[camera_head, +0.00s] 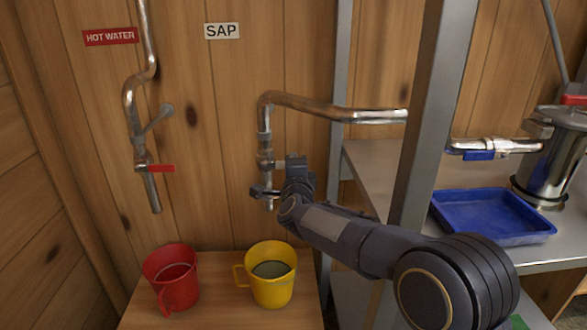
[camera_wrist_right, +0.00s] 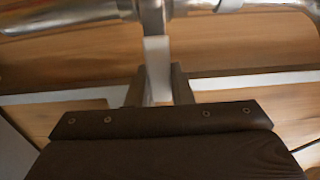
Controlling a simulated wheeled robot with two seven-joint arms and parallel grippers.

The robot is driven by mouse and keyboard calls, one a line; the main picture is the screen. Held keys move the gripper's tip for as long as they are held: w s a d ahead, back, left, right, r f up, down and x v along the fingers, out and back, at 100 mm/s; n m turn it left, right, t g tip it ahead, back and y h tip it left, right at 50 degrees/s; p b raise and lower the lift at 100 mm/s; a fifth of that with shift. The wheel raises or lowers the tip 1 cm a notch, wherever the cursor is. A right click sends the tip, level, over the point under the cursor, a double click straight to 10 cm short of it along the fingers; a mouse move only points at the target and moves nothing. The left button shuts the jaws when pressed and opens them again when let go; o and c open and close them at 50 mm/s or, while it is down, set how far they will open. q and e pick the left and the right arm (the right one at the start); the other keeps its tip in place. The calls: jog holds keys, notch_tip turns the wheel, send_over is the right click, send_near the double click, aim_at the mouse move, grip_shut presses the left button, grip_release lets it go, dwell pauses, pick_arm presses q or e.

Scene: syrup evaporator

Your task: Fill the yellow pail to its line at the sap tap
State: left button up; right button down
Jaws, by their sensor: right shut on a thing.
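The yellow pail (camera_head: 272,290) stands upright on the small wooden table, below the sap tap (camera_head: 265,143) under the SAP sign (camera_head: 222,31). Greyish liquid (camera_head: 270,269) shows inside it, below the rim. I cannot make out a fill line or a stream from the spout. My right gripper (camera_head: 265,192) is at the sap tap's valve. In the right wrist view its fingers (camera_wrist_right: 158,88) are shut on a pale tap handle (camera_wrist_right: 156,55). The gripper hides part of the valve in the head view. My left gripper is not in view.
A red pail (camera_head: 171,287) stands left of the yellow pail on the wooden table (camera_head: 222,312), under the hot water tap (camera_head: 149,188) with its red lever. At the right, a metal shelf post (camera_head: 420,130) rises by my arm. A blue tray (camera_head: 490,217) lies on the shelf.

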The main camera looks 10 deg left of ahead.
jog(key=shift+f, duration=0.15)
jog(key=c, duration=1.6)
grip_release()
jog(key=shift+o, duration=0.2)
jog(key=s+d, duration=0.1)
jog(key=s, duration=0.6)
jog(key=shift+s+d, duration=0.25)
jog(key=shift+s, duration=0.1)
